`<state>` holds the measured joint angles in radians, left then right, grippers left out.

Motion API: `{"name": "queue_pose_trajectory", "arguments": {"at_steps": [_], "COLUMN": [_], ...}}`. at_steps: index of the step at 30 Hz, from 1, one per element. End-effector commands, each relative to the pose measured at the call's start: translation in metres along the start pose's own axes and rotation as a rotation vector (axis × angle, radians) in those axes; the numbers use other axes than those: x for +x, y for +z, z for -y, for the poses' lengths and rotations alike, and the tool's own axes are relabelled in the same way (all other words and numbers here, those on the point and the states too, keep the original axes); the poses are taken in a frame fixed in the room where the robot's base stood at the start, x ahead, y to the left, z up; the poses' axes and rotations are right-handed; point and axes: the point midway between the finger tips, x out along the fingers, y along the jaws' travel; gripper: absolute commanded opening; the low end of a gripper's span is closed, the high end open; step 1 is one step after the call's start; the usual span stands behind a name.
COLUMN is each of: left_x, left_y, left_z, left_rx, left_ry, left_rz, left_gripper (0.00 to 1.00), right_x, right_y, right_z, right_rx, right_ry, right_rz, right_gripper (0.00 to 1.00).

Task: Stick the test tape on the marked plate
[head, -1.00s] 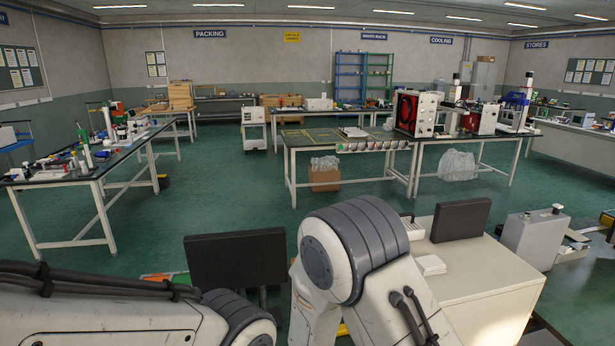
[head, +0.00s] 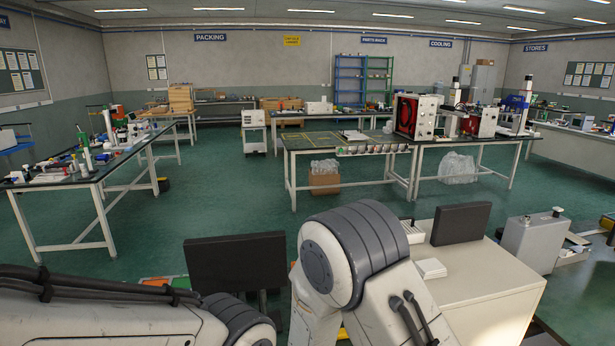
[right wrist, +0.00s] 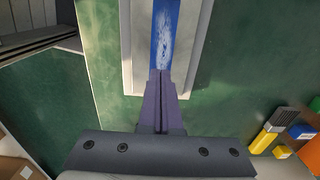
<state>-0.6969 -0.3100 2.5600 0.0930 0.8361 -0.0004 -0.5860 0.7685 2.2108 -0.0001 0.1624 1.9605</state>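In the right wrist view my right gripper (right wrist: 160,76) points up the picture. Its two dark fingers lie against each other with only a thin seam between them. A blue strip with a white scuffed patch (right wrist: 165,35) runs from the fingertips to the top edge, along a pale grey plate-like piece (right wrist: 196,60). I cannot tell whether the strip is tape, part of that piece, or touched by the fingers. No marking is readable. My left gripper is outside the head view; only arm links show there.
In the right wrist view a yellow and black tool (right wrist: 268,130) and small coloured blocks (right wrist: 301,131) lie at right. In the head view a pale cabinet (head: 485,270) with a dark screen (head: 461,223) and a grey box (head: 533,240) stand close at right. Green floor (head: 230,195) is open ahead.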

Motion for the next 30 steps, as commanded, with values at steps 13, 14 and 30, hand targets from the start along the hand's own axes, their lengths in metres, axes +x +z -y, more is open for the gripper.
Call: {"name": "queue_pose_trajectory", "arguments": {"at_steps": [13,14,30], "left_x": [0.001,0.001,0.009], "left_y": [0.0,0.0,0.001], "left_z": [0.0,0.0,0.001], "left_rx": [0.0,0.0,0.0], "left_ry": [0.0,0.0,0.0], "left_rz": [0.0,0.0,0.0], "left_gripper": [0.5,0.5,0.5], "right_x": [0.001,0.001,0.012], "right_y": [0.0,0.0,0.0], "right_z": [0.0,0.0,0.0], "right_rx": [0.0,0.0,0.0], "right_ry": [0.0,0.0,0.0], "right_rz": [0.0,0.0,0.0], "right_gripper": [0.0,0.0,0.0]}}
